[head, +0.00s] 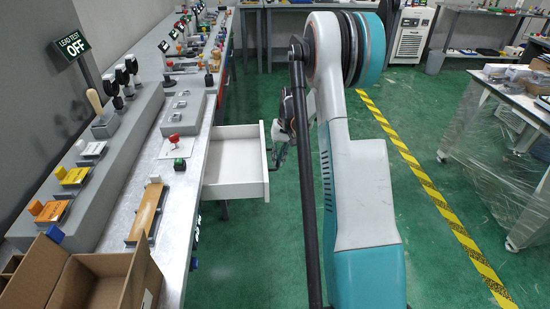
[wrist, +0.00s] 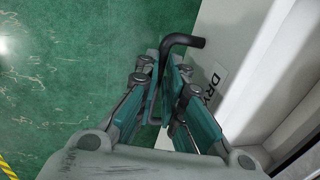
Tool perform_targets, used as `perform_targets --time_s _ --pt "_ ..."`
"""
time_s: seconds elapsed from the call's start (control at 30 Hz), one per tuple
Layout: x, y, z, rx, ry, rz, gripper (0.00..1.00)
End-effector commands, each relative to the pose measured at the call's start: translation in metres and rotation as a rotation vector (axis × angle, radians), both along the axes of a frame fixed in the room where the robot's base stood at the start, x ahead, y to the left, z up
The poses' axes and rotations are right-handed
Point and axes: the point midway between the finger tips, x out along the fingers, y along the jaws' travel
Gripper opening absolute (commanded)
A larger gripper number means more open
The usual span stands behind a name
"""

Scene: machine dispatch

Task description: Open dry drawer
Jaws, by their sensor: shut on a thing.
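The white dry drawer (head: 234,162) stands pulled out from under the bench in the head view, its empty inside showing. A dark bent bar handle (wrist: 186,41) sticks out from that front. My gripper (wrist: 164,78) is shut on the handle, with the fingers on both sides of it. In the head view my gripper (head: 279,146) is at the drawer's front face, partly hidden by my arm.
The bench (head: 183,218) holds several switches and blocks, and an open cardboard box (head: 100,283) stands at its near end. A lead test sign (head: 72,47) reads OFF. Green floor lies right of the drawer. A wrapped table (head: 500,105) stands at far right.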

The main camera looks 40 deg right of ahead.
Motion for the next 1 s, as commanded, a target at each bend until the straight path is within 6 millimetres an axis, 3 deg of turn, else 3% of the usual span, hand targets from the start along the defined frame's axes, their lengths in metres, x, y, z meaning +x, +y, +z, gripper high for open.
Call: perform_targets --time_s 0.13,0.2,0.27,0.67,0.77,1.0 --pt "0.0 0.0 -0.001 0.0 0.001 0.0 0.0" --pt "0.0 0.0 -0.001 -0.001 0.001 0.0 0.2" --pt "0.0 0.0 -0.001 -0.001 0.001 0.0 0.3" --pt "-0.001 0.0 0.004 0.0 0.0 0.0 0.3" --pt "-0.002 -0.002 0.015 0.0 0.0 0.0 0.3" --pt "-0.007 -0.009 0.062 0.0 0.0 -0.002 0.3"
